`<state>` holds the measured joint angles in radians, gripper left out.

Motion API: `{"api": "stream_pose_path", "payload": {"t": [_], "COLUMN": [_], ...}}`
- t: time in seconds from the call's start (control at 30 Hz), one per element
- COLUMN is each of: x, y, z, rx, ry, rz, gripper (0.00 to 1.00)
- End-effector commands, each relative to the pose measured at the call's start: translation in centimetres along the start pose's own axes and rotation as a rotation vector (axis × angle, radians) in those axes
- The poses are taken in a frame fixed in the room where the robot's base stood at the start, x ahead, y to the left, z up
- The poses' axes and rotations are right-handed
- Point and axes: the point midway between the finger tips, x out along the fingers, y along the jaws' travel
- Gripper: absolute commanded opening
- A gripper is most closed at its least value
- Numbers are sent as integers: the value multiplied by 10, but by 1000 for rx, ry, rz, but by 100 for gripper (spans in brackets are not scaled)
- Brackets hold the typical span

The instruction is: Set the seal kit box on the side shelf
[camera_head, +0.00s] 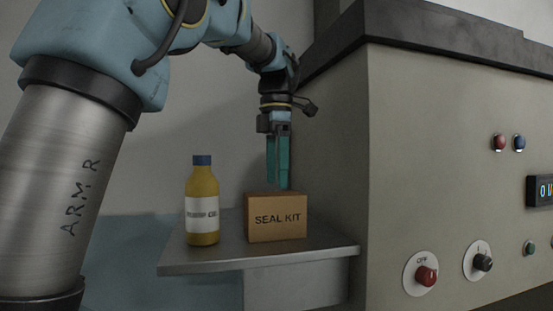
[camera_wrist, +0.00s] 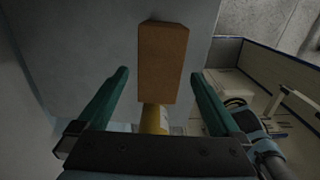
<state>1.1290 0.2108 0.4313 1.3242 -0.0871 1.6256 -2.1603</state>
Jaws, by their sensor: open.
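The seal kit box (camera_head: 277,218) is a brown carton with SEAL KIT printed on its front. The gripper looks clear of the box, though the small gap is hard to judge.
A yellow bottle (camera_head: 202,205) with a blue cap stands close left of the box; its yellow body shows partly in the wrist view (camera_wrist: 154,118). The machine's wall (camera_head: 335,170) rises close to the right. Its front carries a red knob (camera_head: 427,276) and a black knob (camera_head: 483,263).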

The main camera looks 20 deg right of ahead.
Motion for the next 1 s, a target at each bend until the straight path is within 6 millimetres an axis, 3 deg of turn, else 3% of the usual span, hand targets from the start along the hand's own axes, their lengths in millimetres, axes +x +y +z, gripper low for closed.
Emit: {"api": "stream_pose_path", "payload": {"t": [0.1, 0.3, 1.0], "x": [-21, -38, -41], "y": [1, 0, 0], "z": [0, 0, 0], "rx": [-1, 0, 1], "ry": [-1, 0, 0], "rz": [2, 0, 0], "gripper": [100, 100, 100]}}
